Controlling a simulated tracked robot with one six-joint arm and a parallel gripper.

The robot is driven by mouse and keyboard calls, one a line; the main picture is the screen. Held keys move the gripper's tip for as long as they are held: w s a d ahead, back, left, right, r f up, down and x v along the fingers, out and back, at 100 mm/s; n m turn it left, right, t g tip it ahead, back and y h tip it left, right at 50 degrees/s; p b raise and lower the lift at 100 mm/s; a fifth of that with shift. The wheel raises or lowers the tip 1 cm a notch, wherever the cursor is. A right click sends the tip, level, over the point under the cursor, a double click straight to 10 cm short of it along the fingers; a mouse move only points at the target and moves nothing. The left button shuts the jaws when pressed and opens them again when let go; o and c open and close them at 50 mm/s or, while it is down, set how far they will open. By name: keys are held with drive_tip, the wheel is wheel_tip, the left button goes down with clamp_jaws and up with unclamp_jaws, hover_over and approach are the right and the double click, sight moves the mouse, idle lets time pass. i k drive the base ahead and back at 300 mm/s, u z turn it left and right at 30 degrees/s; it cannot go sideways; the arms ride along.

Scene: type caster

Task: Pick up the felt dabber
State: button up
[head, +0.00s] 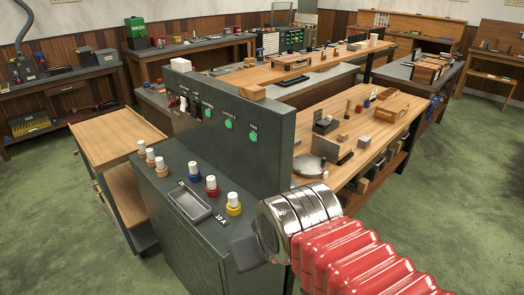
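I cannot pick out the felt dabber with certainty. Several small items stand on the wooden workbench (395,122), among them a slim upright wooden piece (348,107) and a dark block with a knob (326,124), too small to identify. My arm, with red bellows and a chrome cuff, comes in from the lower right. Its cuff is in front of the right side of the green-grey cabinet. I cannot make out any gripper fingers, and nothing held shows.
The cabinet (185,245) has a raised panel (260,128) with green buttons, white-capped fuses (233,203) and a shallow metal tray (188,203). A wooden cart (112,135) stands at its left. Benches line the walls. Green floor (50,220) is clear at left and right.

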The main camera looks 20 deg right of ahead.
sight(343, 136)
drive_tip(key=u, duration=1.55)
drive_tip(key=k, duration=1.2)
drive_tip(key=z, duration=1.9)
